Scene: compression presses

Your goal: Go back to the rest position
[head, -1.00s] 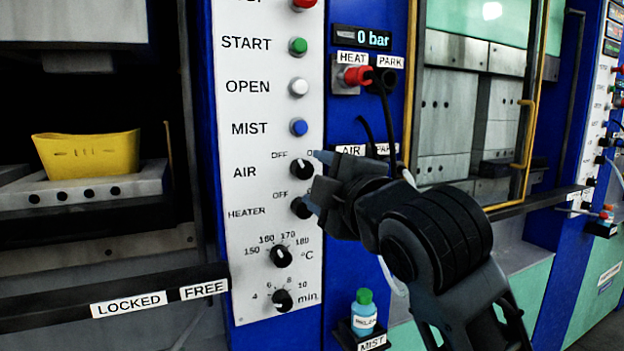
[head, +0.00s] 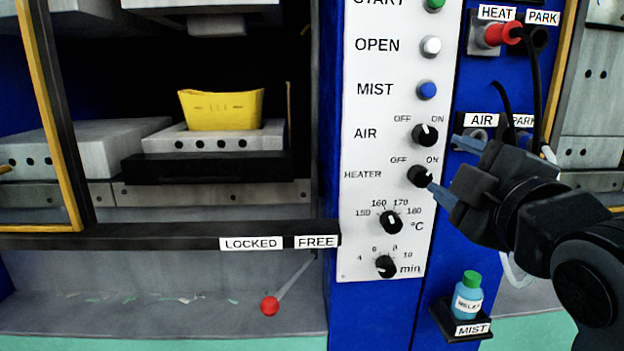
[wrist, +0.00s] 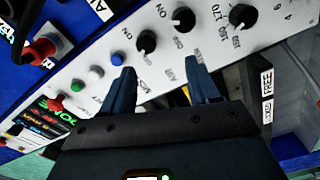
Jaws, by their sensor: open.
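My gripper (head: 450,171) is in front of the right side of the white control panel (head: 387,240) in the head view, near the AIR knob (head: 425,135) and the HEATER knob (head: 420,176). Its two blue fingers are apart with nothing between them. The wrist view shows the open fingers (wrist: 162,85) in front of the panel, with the knobs beyond their tips. I cannot tell whether a fingertip touches the HEATER knob. My arm comes in from the lower right.
A yellow part (head: 221,110) sits on a grey block in the press at left. A red-tipped lever (head: 269,305) hangs below the LOCKED/FREE bar (head: 130,237). A green-capped bottle (head: 467,297) stands on the MIST shelf. A red plug (head: 503,34) with a black cable is at HEAT.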

